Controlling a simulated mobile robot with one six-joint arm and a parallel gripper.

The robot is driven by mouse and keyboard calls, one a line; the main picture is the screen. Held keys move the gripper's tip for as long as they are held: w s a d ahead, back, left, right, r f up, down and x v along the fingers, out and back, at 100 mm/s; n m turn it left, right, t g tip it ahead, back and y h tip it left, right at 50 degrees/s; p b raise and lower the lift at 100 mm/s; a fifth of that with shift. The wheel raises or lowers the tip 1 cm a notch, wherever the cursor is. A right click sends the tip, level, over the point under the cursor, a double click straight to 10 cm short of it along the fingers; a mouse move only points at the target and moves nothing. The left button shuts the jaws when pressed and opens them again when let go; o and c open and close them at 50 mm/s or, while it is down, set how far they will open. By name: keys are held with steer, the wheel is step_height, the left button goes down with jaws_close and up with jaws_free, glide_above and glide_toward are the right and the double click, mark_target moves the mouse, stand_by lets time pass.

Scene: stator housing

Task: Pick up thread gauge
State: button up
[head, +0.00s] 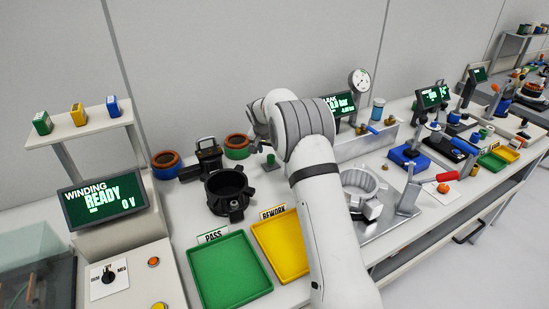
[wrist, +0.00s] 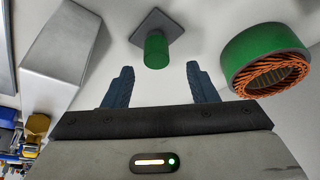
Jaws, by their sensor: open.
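The likely thread gauge shows in the wrist view as a short green cylinder (wrist: 156,52) joined to a dark square plate. It is ahead of and between my fingers, apart from both. In the head view a small green and dark piece (head: 271,161) on the bench, just below my gripper, appears to be the same thing. My gripper (wrist: 160,68) is open and empty, with both blue-grey fingers showing in the wrist view. In the head view my gripper (head: 257,142) is partly hidden by my own wrist.
A green wound stator ring (wrist: 262,62) lies close on the right in the wrist view; it also shows in the head view (head: 237,153). A grey block (wrist: 66,50) is on the left. A black housing (head: 228,192), green tray (head: 230,272) and yellow tray (head: 281,250) stand nearer.

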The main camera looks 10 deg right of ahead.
mark_target(271, 155)
steer(key=x, duration=0.4)
steer(key=shift+s+f+p, duration=0.1)
steer(key=shift+s+p, duration=0.1)
steer(key=shift+p, duration=0.2)
steer(key=shift+c, duration=0.4)
steer(key=c, duration=0.9)
steer(key=shift+c, duration=0.2)
